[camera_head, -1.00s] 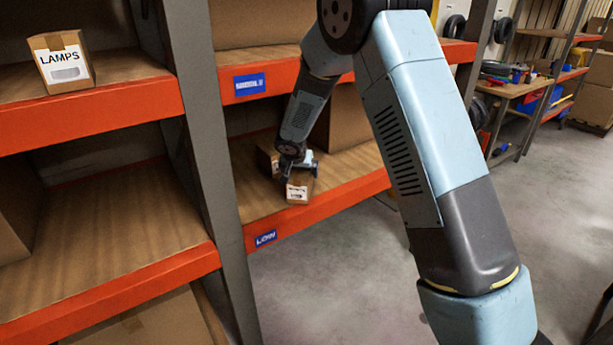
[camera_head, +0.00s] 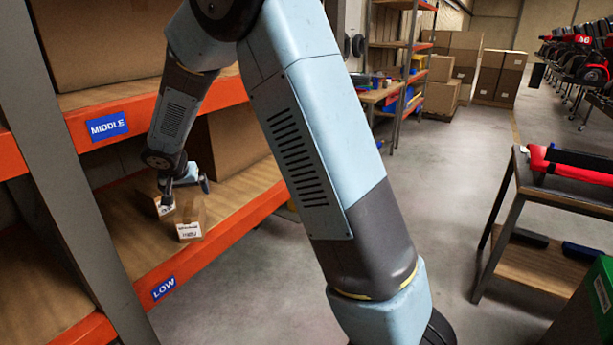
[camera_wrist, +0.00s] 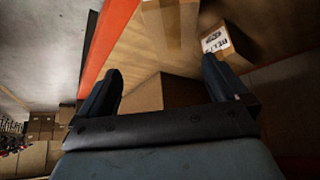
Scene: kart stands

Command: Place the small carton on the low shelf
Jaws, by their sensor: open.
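A small brown carton (camera_head: 190,221) with a white label stands on the low shelf (camera_head: 225,211), near its orange front edge. It appears at the top middle of the wrist view (camera_wrist: 172,22), a tape strip along it. A second labelled carton (camera_head: 163,206) is beside it, partly hidden by my gripper; the wrist view shows it at upper right (camera_wrist: 226,42). My gripper (camera_head: 180,186) is open just behind the front carton, low over the shelf. In the wrist view its fingers (camera_wrist: 163,86) are spread with both small cartons beyond their tips.
A large carton (camera_head: 236,138) stands on the low shelf just beyond my gripper. The aisle floor (camera_head: 425,180) is clear; a work table (camera_head: 568,196) stands at right.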

